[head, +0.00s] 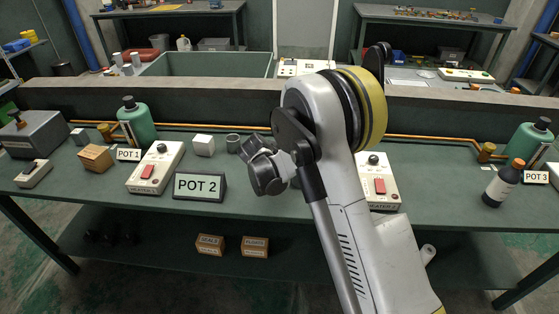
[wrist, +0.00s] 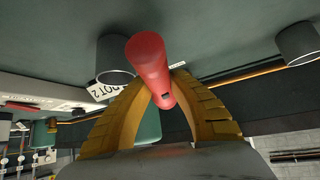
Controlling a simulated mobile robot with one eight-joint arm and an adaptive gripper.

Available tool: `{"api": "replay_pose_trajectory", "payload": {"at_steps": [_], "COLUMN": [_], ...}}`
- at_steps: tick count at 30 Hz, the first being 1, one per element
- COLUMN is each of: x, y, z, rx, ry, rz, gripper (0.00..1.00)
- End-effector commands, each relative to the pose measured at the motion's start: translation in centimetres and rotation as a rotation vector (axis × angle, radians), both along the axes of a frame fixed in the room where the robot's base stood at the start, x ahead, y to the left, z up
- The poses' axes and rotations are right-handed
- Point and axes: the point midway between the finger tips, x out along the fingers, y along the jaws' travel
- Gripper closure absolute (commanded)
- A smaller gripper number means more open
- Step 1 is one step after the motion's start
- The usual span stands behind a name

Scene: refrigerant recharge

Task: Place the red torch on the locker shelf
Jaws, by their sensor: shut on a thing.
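The red torch (wrist: 149,62) is a plain red cylinder with a small dark slot, seen close up in the wrist view. My gripper (wrist: 160,84) has its two yellow ribbed fingers closed around the torch, which sticks out past the tips. In the head view my arm stands over the bench right of the POT 2 sign, and it hides the fingers and the torch. I cannot make out a locker shelf in either view.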

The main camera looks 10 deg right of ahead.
Motion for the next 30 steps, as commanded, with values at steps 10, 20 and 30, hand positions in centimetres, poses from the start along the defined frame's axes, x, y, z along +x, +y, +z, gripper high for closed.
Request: {"api": "replay_pose_trajectory", "payload": {"at_steps": [10,20,30], "x": [-6.2,-8.8,-16.6], "y": [-1.8,-2.1,-0.5], "z": [4.0,5.2,9.2], "rx": [-0.001,0.000,0.004], "ry": [-0.001,-0.002,-0.006], "rz": [0.000,0.065,0.535], "gripper": [1.00,1.00,1.00]}}
